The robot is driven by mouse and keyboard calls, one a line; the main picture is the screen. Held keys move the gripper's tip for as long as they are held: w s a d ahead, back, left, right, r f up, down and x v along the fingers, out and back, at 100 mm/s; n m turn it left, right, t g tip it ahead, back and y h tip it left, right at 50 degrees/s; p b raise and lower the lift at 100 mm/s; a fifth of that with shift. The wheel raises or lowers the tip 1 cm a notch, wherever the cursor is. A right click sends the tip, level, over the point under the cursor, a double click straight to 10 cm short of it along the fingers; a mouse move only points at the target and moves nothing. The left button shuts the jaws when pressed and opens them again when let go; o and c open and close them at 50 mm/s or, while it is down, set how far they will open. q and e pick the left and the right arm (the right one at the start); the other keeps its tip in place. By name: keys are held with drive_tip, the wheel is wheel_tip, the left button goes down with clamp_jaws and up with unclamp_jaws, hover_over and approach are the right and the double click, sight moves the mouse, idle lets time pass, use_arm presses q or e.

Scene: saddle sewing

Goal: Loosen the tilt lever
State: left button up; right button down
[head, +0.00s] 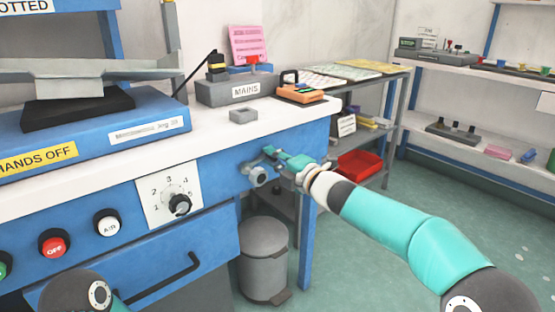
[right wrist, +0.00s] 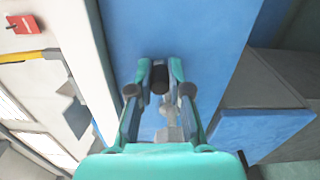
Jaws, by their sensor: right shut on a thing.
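The tilt lever shows in the right wrist view as a dark cylindrical grip (right wrist: 160,77) against the blue front panel, with paler grey parts below it. My right gripper (right wrist: 160,72) is shut on this grip, one teal finger on each side. In the head view my right gripper (head: 272,160) is at the right end of the blue bench front, beside a round grey part (head: 258,176). The fingers hide most of the lever there. My left gripper is not in view; only part of my left arm shows at the lower left.
A numbered dial (head: 180,204), a red OFF button (head: 53,245) and a drawer handle (head: 160,280) are on the bench front. A grey bin (head: 263,260) stands below my right gripper. A grey MAINS box (head: 235,90) and orange tool (head: 300,94) sit on top.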

drive_tip(key=shift+s+a+f, duration=0.1)
drive_tip(key=shift+a+f, duration=0.05)
drive_tip(key=shift+a, duration=0.05)
drive_tip(key=c, duration=1.2)
unclamp_jaws()
drive_tip(key=shift+o, duration=0.5)
drive_tip(key=shift+d, duration=0.1)
drive_tip(key=v, duration=1.2)
drive_tip(key=shift+d, duration=0.15)
